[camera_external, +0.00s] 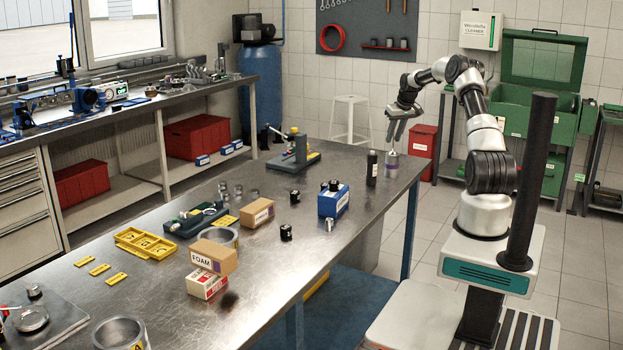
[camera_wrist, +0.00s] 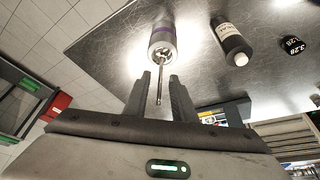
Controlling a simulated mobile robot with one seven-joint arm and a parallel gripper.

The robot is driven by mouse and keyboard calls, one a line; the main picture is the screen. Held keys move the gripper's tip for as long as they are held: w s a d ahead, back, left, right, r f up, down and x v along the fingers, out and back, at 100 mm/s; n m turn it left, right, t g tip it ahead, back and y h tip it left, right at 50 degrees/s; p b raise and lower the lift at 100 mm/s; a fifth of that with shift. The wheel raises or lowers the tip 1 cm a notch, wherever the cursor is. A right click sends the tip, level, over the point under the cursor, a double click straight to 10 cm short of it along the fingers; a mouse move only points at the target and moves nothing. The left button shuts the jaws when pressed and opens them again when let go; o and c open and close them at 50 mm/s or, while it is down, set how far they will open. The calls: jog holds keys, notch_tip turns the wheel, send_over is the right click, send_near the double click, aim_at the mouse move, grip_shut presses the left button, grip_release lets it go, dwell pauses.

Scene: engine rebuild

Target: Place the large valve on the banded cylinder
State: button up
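The banded cylinder (camera_external: 391,167), silver-grey with a purple band, stands near the table's far right end; it also shows at the top of the wrist view (camera_wrist: 163,38). A valve with a thin metal stem (camera_wrist: 160,82) appears to stand head down on its top, stem pointing up toward my gripper. The exact head contact is hard to see. My gripper (camera_wrist: 160,74) points down above the cylinder, with its two fingers apart and the stem in the gap between them. Clear space shows on both sides of the stem. The gripper also shows in the external view (camera_external: 395,128).
A black bottle (camera_external: 372,167) stands close beside the cylinder. A blue box (camera_external: 333,201), a cardboard box (camera_external: 258,212), a foam box (camera_external: 213,257) and several small parts stand on the metal table (camera_external: 290,260). The table's edge lies close to the cylinder.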

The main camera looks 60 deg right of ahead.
jog(key=v, duration=1.1)
jog(key=shift+r, duration=0.1)
